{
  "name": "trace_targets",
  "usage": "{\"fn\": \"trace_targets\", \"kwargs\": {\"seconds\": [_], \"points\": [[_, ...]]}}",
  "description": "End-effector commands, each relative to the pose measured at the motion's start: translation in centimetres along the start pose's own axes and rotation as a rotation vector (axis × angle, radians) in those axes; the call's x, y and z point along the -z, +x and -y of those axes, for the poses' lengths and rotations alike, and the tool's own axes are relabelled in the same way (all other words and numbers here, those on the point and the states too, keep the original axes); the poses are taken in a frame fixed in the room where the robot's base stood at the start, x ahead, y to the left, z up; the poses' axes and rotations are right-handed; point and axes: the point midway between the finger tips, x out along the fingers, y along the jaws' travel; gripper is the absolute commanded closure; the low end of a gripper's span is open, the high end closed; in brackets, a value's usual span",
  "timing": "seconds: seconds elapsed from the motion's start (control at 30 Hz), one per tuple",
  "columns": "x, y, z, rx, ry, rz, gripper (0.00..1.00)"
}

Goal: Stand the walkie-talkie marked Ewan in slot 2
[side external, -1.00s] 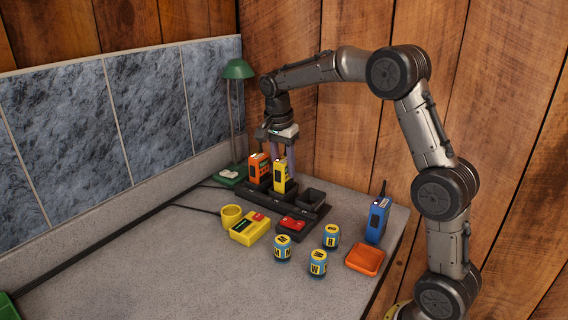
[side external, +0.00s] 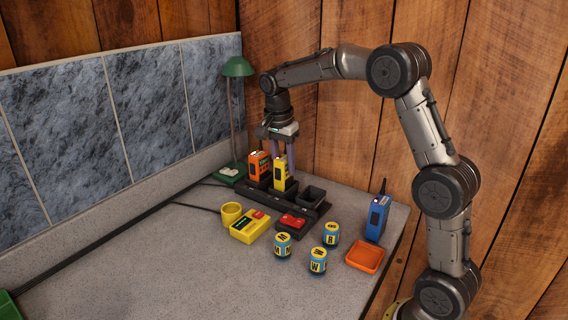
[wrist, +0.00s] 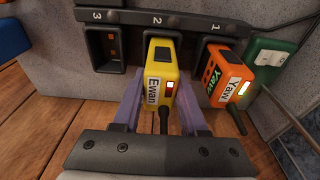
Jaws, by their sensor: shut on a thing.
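The yellow walkie-talkie (side external: 280,172), marked "Ewan" in the wrist view (wrist: 155,88), stands upright with its lower end in slot 2 of the black charging rack (side external: 244,193). A small red light shows on its top. My gripper (side external: 283,152) is over it from above, with its pale purple fingers on either side of the body, shut on it; the gripper also shows in the wrist view (wrist: 160,112). The number 2 (wrist: 157,20) is on the rack behind it. I cannot tell whether its base touches the slot's floor.
An orange walkie-talkie (side external: 258,166) fills slot 1, close beside my gripper. Slot 3 (wrist: 105,48) is empty. A blue walkie-talkie (side external: 377,218), an orange tray (side external: 365,258), several blue-yellow cylinders (side external: 318,261), a yellow box (side external: 248,228) and a yellow cup (side external: 231,214) stand in front. A green lamp (side external: 238,68) stands behind.

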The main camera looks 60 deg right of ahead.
Motion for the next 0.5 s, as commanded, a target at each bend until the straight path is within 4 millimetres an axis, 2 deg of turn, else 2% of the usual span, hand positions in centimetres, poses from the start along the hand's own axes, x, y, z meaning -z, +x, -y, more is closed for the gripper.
{"fn": "trace_targets", "kwargs": {"seconds": [0.5], "points": [[-0.07, 0.55, 0.03, 0.001, 0.000, -0.001, 1.00]]}}
